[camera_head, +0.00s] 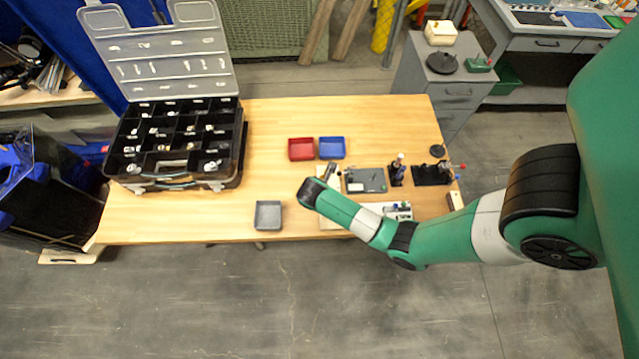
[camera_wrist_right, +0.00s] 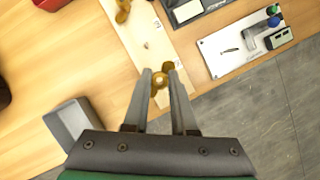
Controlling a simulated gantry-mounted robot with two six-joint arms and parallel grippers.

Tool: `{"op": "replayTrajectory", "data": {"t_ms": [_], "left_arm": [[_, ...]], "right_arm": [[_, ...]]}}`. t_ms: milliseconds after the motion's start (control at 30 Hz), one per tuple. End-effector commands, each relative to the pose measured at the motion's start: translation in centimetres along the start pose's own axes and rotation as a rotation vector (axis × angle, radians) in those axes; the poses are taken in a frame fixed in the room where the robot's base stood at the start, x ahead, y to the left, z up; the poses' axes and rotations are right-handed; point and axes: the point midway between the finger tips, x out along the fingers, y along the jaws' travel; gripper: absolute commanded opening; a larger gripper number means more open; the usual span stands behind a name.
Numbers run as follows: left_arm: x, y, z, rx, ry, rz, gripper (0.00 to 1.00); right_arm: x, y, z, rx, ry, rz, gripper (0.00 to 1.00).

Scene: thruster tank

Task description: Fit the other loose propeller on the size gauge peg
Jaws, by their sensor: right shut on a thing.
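In the right wrist view, my right gripper (camera_wrist_right: 160,77) is shut on a brass-coloured propeller (camera_wrist_right: 159,81), which sits between the fingertips over a pale wooden strip (camera_wrist_right: 140,28). Another brass-coloured propeller (camera_wrist_right: 123,12) is at the strip's far end, cut off by the picture's top edge. A small round peg or mark (camera_wrist_right: 147,45) shows on the strip between the two propellers. I cannot tell whether the held propeller touches the strip. In the head view, my right gripper (camera_head: 328,176) is over the wooden table, and the propellers are too small or hidden to make out. My left gripper is not in view.
A grey tray (camera_head: 268,215) stands left of my right gripper. Red (camera_head: 301,149) and blue (camera_head: 332,147) trays lie behind it. A dark mat (camera_head: 366,180) and a white plate with fittings (camera_wrist_right: 246,42) lie to the right. An open compartment case (camera_head: 240,150) fills the table's left.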

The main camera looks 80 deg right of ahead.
Motion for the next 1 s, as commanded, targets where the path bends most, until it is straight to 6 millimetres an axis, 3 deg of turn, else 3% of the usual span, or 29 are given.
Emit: {"op": "replayTrajectory", "data": {"t_ms": [33, 300, 400, 733, 1000], "left_arm": [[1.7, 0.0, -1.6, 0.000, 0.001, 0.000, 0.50], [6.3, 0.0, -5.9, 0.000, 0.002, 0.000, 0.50], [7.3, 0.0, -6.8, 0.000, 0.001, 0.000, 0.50], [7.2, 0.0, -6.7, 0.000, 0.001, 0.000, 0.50], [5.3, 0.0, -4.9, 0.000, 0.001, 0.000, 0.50]], "right_arm": [[-0.3, -1.6, 1.3, 0.074, 0.000, -0.041, 0.00], [1.4, -10.8, 4.8, 0.365, 0.001, -0.157, 0.00], [0.9, -12.8, 5.7, 0.417, 0.001, -0.172, 0.00], [1.3, -13.5, 6.1, 0.447, 0.001, -0.183, 0.00], [3.4, -13.5, 5.2, 0.446, 0.001, -0.183, 0.00]]}}
